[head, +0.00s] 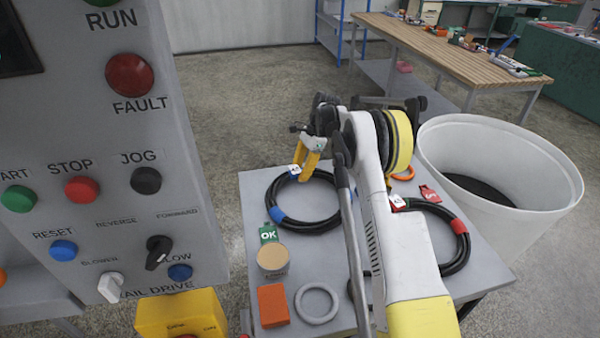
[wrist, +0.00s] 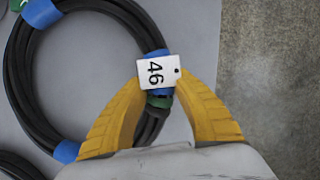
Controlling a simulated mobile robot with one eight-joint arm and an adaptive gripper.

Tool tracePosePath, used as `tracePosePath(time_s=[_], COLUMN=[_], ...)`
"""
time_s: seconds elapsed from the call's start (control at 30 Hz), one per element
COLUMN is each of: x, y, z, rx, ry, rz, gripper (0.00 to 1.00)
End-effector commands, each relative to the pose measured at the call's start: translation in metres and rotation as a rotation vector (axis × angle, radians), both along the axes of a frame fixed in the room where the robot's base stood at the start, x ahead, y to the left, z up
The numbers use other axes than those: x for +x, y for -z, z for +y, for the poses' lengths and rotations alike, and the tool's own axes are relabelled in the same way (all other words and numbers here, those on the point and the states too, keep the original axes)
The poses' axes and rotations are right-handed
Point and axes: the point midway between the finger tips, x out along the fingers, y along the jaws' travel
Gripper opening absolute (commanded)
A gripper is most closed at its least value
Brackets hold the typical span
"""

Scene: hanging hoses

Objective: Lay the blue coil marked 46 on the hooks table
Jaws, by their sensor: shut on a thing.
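The black hose coil with blue bands (head: 285,219) lies on or just above the grey table (head: 257,184), at its far left part; I cannot tell if it touches. In the wrist view the coil (wrist: 24,62) carries a white tag marked 46 (wrist: 156,72) beside a blue band. My gripper (head: 306,170) reaches down over the coil's far side. In the wrist view its yellow fingers (wrist: 158,108) are shut on the coil by the tag. My arm hides the middle of the table.
A second coil with red bands (head: 460,227) lies at the right. An orange block (head: 272,305), a grey ring (head: 334,305), a round tan piece (head: 272,257) and a green OK card (head: 268,233) are nearer. A white bin (head: 540,205) stands right, a control panel (head: 100,200) left.

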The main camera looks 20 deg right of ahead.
Motion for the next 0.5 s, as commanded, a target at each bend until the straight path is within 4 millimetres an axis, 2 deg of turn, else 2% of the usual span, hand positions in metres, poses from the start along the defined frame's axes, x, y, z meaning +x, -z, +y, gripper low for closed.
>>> tracePosePath(time_s=[0.07, 0.1, 0.17, 0.5], x=[0.0000, 0.0000, 0.0001, 0.0003], y=[-0.0005, -0.0005, -0.0005, -0.0015], z=[0.0001, 0.0001, 0.0001, -0.0007], rx=[0.000, 0.000, 0.000, 0.000], ry=[0.000, 0.000, 0.000, 0.000], rz=[0.000, -0.001, -0.001, -0.002], gripper=[0.00, 0.33, 0.52, 0.54])
